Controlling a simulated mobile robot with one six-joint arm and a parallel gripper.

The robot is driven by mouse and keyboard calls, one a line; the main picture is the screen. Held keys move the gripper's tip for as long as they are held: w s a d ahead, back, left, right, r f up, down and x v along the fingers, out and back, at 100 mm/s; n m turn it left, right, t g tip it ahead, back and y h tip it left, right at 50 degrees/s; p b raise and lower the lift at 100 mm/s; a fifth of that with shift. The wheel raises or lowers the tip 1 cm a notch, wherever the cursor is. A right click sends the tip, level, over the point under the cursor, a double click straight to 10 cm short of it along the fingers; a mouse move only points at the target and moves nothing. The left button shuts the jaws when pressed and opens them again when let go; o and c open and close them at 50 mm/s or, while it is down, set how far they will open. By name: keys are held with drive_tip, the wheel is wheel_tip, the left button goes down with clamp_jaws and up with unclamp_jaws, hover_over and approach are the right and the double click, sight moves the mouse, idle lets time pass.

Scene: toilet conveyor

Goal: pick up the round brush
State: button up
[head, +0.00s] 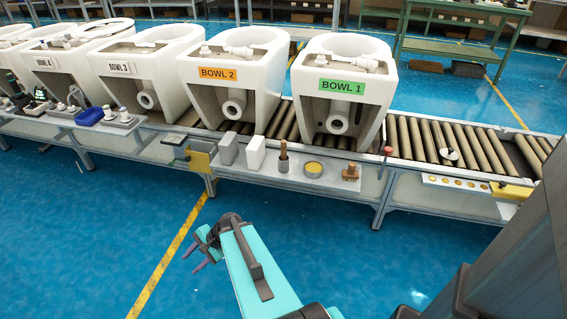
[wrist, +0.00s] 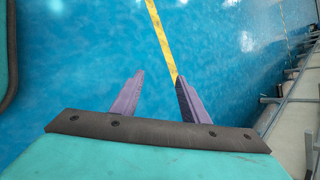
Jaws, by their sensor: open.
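A small upright brown-handled item (head: 283,152) stands on the grey shelf along the conveyor's front, below the bowl marked 1; it looks like the round brush, but it is too small to be sure. A short brown wooden item (head: 351,172) stands farther right on the same shelf. My gripper (head: 193,258) is out over the blue floor, in front of the shelf and well apart from it. In the wrist view its two purple fingers (wrist: 160,78) are spread with only floor between them. The brush does not show in the wrist view.
The shelf (head: 225,172) also holds a grey block (head: 228,148), a white block (head: 255,153) and a round yellow-topped tin (head: 313,168). Toilet bowls stand on the roller conveyor (head: 425,140) behind. A red button (head: 387,150) is at the shelf's right. The floor in front is clear.

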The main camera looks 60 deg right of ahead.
drive_tip(key=w+d+r+m+t+h+b, duration=0.1)
drive_tip(key=d+m+t+b, duration=0.1)
drive_tip(key=d, duration=0.3)
drive_tip(key=w+d+r+m+t+b, duration=0.1)
drive_tip(key=d+r+m, duration=0.15)
drive_tip(key=d, duration=0.35)
drive_tip(key=m+t+h+b, duration=0.7)
drive_tip(key=m+h+b, duration=0.5)
drive_tip(key=m, duration=0.6)
approach(285, 150)
drive_tip(key=w, duration=0.1)
drive_tip(key=shift+w+d+h+p, duration=0.1)
drive_tip(key=shift+d+h+p, duration=0.05)
drive_tip(key=shift+h+p, duration=0.3)
drive_tip(key=shift+f, duration=0.1)
drive_tip(key=b+x, duration=0.2)
drive_tip(key=x, duration=0.6)
drive_tip(key=shift+f, duration=0.1)
drive_tip(key=shift+w, duration=0.35)
drive_tip(key=shift+w+d, duration=0.1)
drive_tip(key=shift+d, duration=0.05)
